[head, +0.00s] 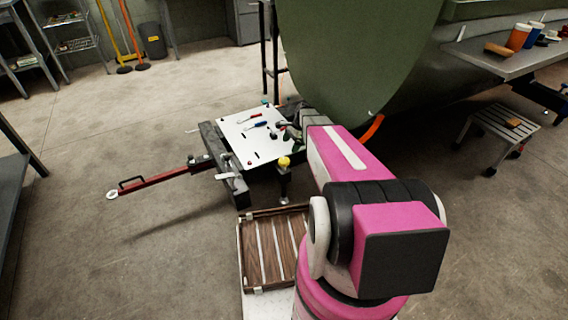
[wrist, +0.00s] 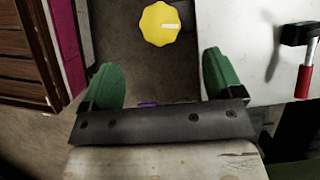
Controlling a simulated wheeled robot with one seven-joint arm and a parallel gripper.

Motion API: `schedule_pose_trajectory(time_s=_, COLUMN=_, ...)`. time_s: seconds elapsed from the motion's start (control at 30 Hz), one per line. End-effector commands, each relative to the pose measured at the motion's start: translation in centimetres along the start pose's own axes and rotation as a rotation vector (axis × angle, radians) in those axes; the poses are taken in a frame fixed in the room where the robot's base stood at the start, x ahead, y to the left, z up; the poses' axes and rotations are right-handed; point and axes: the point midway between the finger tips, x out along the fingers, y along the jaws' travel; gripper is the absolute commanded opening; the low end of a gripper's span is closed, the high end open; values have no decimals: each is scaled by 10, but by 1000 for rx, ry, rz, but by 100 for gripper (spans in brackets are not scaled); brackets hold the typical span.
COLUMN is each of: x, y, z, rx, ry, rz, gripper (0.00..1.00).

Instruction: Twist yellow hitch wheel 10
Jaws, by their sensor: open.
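The yellow hitch wheel (wrist: 160,24) is a scalloped knob with a pale line on its face. In the wrist view it lies at the top, ahead of my gripper (wrist: 163,82) and roughly between the lines of its fingers. My gripper's two green fingers are spread apart and empty, and do not touch the wheel. In the head view the wheel (head: 284,162) sits on top of a dark post at the front edge of the cart, left of my pink arm.
A white plate (head: 250,132) on the cart holds several tools; a red-handled hammer (wrist: 303,75) is at right in the wrist view. A red tow bar (head: 160,180) extends left. A slatted wooden crate (head: 272,212) stands below the post. The green fuselage (head: 350,50) is behind.

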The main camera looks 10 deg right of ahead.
Motion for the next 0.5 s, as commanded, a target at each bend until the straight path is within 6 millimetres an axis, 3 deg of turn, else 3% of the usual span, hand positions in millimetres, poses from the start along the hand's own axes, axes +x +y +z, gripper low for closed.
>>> schedule_pose_trajectory(time_s=0.17, x=20, y=0, z=1, rx=0, ry=0, rz=1, gripper=86)
schedule_pose_trajectory(time_s=0.5, x=79, y=0, z=0, rx=-1, ry=1, rz=1, gripper=86)
